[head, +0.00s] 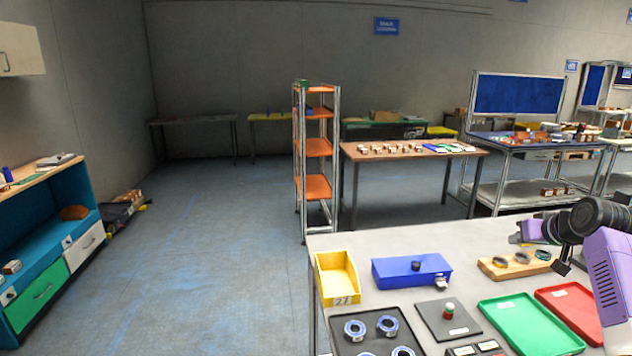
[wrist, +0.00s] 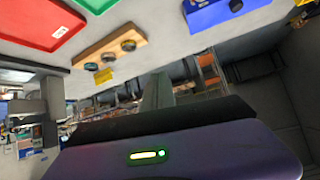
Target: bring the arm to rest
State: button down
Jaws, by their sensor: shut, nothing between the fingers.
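My arm comes in from the right edge of the head view, with a purple link and black joints. My gripper (head: 522,237) is at the left end of the arm, above the right part of the grey workbench (head: 345,240). It is small and partly hidden by the wrist, and it is shut and empty. It is apart from the wooden block with several rings (head: 510,266) just below. The wrist view is tilted. It shows my purple wrist housing with a lit strip across the bottom, and the same wooden block (wrist: 108,50) near the top.
The workbench holds a yellow bin (head: 337,272), a blue box (head: 410,270), a black tray with rings (head: 372,335), a dark plate (head: 437,325), a green tray (head: 530,325) and a red tray (head: 572,308). Behind stands an orange shelf rack (head: 315,147).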

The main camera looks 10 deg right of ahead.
jog(key=s+a+f+t+h, duration=0.1)
jog(key=s+a+f+t, duration=0.1)
jog(key=s+a+f, duration=0.2)
jog(key=s+a+f+m+t, duration=0.1)
jog(key=s+a+f, duration=0.3)
jog(key=a, duration=0.5)
jog(key=s+a+f+t+h, duration=0.1)
jog(key=s+a+f+t, duration=0.2)
jog(key=s+a, duration=0.3)
jog(key=shift+s+a+f+h, duration=0.15)
jog(key=shift+f, duration=0.25)
jog(key=shift+s+a+f+h, duration=0.1)
jog(key=shift+f+h, duration=0.05)
jog(key=shift+f, duration=0.25)
jog(key=s+a+n+y, duration=0.1)
jog(key=s+a, duration=0.5)
jog(key=s, duration=0.8)
jog(key=s+a+n+g+y, duration=0.1)
jog(key=s+a, duration=0.5)
jog(key=s, duration=0.8)
jog(key=s+a+n+y, duration=0.2)
jog(key=s+a, duration=0.4)
jog(key=s, duration=0.8)
jog(key=shift+s+a+f, duration=0.2)
jog(key=shift+s+f, duration=0.05)
